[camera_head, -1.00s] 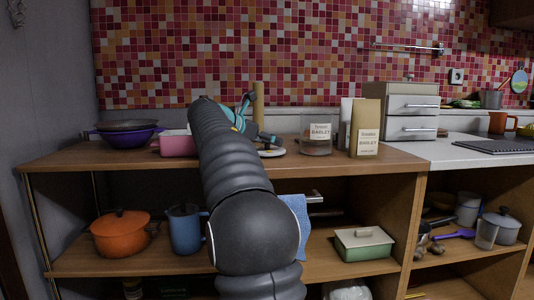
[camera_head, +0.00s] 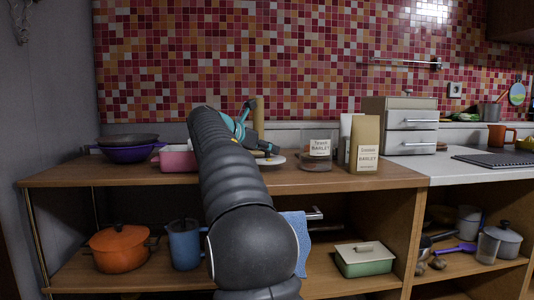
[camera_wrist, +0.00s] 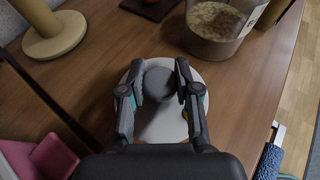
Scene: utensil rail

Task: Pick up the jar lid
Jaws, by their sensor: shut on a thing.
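The jar lid shows in the wrist view as a pale round disc (camera_wrist: 160,126) with a grey rounded knob (camera_wrist: 159,82) on top. My gripper (camera_wrist: 160,75) has its two fingers closed on either side of the knob. In the head view the pale edge of the lid (camera_head: 275,160) shows just right of my arm, by the gripper (camera_head: 262,148). My arm hides the rest of it there. The lid looks about level. I cannot clearly tell how far it is above the worktop.
A clear barley jar (camera_head: 317,151) stands right of the lid; it also shows in the wrist view (camera_wrist: 215,28). A wooden stand (camera_wrist: 54,34) and a pink container (camera_head: 177,158) lie to the left. Worktop in front is clear.

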